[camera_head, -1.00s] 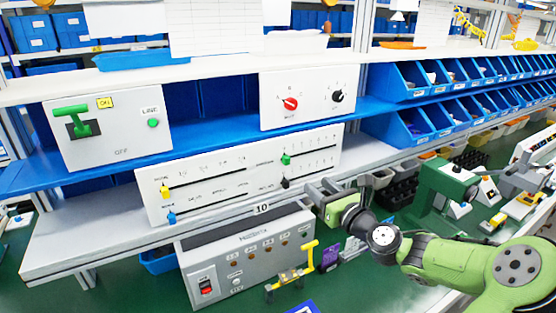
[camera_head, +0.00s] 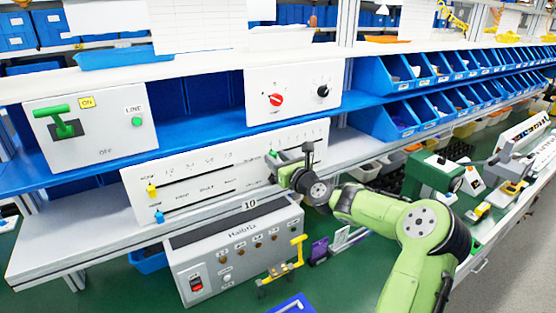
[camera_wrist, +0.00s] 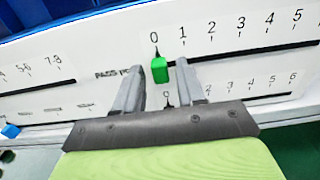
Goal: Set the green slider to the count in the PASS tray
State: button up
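The white slider panel (camera_head: 205,172) stands on the lower shelf. Its green slider (camera_wrist: 160,70) sits at the 0 mark, at the left end of the upper right slot, in the wrist view. My gripper (camera_wrist: 159,72) is open, with one finger on each side of the green slider; I cannot tell if either touches it. In the head view my gripper (camera_head: 285,160) is at the panel's right part and the green slider (camera_head: 273,153) shows just beside it. The lower right slot is partly hidden by my gripper. I cannot make out a PASS tray or its contents.
Yellow (camera_head: 152,190) and blue (camera_head: 159,216) sliders sit at the panel's left. A switch box (camera_head: 90,128) and a dial box (camera_head: 293,90) stand on the blue shelf above. A grey unit (camera_head: 235,255) stands below. A blue tray (camera_head: 290,306) is at the bottom edge.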

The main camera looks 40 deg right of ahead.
grip_shut()
jog(key=d+p, duration=0.2)
jog(key=d, duration=0.1)
jog(key=d+p, duration=0.2)
jog(key=d, duration=0.1)
jog(key=shift+s+r, duration=0.15)
jog(key=shift+r, duration=0.05)
jog(key=shift+d+f, duration=0.1)
jog(key=shift+d, duration=0.1)
jog(key=shift+a, duration=0.1)
jog(key=shift+o, duration=0.9)
grip_release()
jog(key=shift+f, duration=0.1)
